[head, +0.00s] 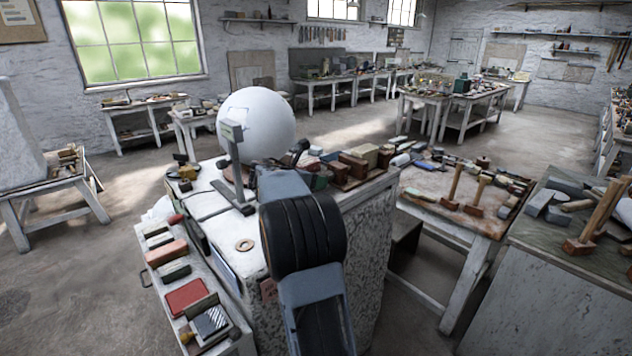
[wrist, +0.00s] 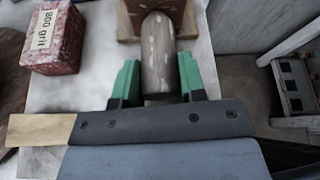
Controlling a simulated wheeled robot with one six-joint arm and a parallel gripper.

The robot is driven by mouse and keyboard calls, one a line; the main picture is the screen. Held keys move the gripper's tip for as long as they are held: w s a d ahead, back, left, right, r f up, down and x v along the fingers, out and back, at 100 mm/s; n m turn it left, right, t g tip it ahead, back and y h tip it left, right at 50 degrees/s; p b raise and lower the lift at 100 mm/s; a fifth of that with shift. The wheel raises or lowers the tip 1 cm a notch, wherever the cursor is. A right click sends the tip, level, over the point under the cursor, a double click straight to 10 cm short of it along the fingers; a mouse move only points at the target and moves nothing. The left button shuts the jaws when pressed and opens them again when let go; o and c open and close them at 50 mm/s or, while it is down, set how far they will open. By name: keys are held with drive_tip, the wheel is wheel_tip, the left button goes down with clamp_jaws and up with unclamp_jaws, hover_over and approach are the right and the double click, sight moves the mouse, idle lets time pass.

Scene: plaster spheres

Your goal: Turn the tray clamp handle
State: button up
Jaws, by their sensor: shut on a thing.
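In the wrist view a pale grey rounded handle (wrist: 158,58), worn and spotted, runs forward to a brown wooden block (wrist: 130,22) at the top. My gripper (wrist: 158,82) has its two green fingertips on either side of this handle, shut on it.
A reddish box marked 800 grit (wrist: 52,45) stands left of the handle. Brown blocks (head: 358,165) crowd the right edge. A table with mallets (head: 454,183) stands right.

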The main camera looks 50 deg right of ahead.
drive_tip(key=shift+c, duration=1.1)
drive_tip(key=shift+f+m+t+b, duration=0.3)
drive_tip(key=shift+m+b, duration=0.2)
drive_tip(key=shift+b, duration=0.7)
drive_tip(key=shift+m+t+b, duration=0.5)
drive_tip(key=shift+m+b, duration=0.2)
drive_tip(key=shift+b, duration=0.55)
drive_tip(key=shift+r+m+t+b, duration=0.25)
drive_tip(key=shift+m+t+b, duration=0.15)
drive_tip(key=shift+b, duration=0.05)
drive_tip(key=o, duration=0.9)
